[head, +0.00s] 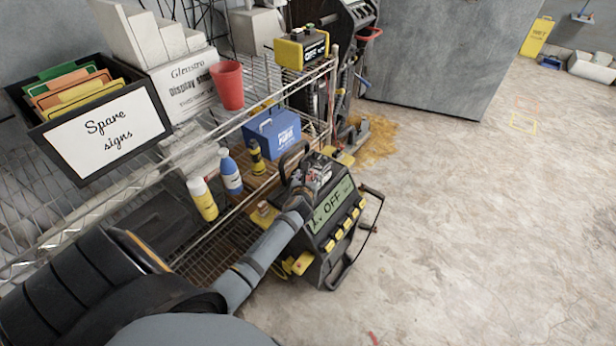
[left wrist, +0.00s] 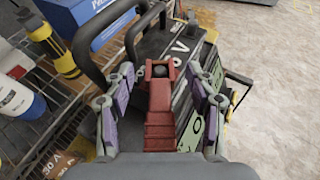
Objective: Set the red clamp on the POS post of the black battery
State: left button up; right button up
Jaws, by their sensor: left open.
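The red clamp (left wrist: 160,115) lies at the top of a black box with a green display in the left wrist view. A dark round part shows between its red jaws; I cannot tell whether it is a post. My left gripper (left wrist: 166,88) is open, with one finger on each side of the clamp and gaps visible. In the head view the left gripper (head: 318,170) is over the top of the black box (head: 322,252), whose display reads OFF. I cannot clearly identify the black battery or its POS post. My right gripper is not in view.
A wire shelf (head: 215,148) stands at the left, holding a blue box (head: 272,133), bottles, a red cup (head: 229,86) and a sign box (head: 97,140). A yellow and black box (head: 301,48) sits at its far end. Open floor (head: 480,220) lies to the right.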

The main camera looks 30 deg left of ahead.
pick_arm(q)
jog(key=shift+s+d, duration=0.15)
jog(key=shift+s, duration=0.2)
jog(key=v, duration=1.1)
jog(key=shift+r, duration=0.15)
jog(key=shift+d, duration=0.15)
jog(key=s+d+f+n+g+h+p, duration=0.1)
jog(key=s+f+n+g, duration=0.1)
jog(key=s+f+n, duration=0.5)
jog(key=s+d+f+n+g+h+p, duration=0.1)
jog(key=s+f+n+g, duration=0.15)
jog(key=f, duration=0.85)
jog(key=s+d+f+n+g+h+p, duration=0.15)
jog(key=s+f+n, duration=0.35)
jog(key=f, duration=0.5)
jog(key=s+f+n+g, duration=0.1)
jog(key=s+f+n, duration=0.2)
jog(key=s+n, duration=0.2)
jog(key=s+f+n+g+h+p, duration=0.1)
jog(key=s+f+n, duration=0.3)
jog(key=s, duration=0.7)
jog(key=s+f+n+g+p, duration=0.1)
jog(key=s+f+n+g, duration=0.2)
jog(key=s+n, duration=0.4)
jog(key=shift+s+a+f, duration=0.2)
jog(key=shift+s+f, duration=0.3)
jog(key=shift+s, duration=0.55)
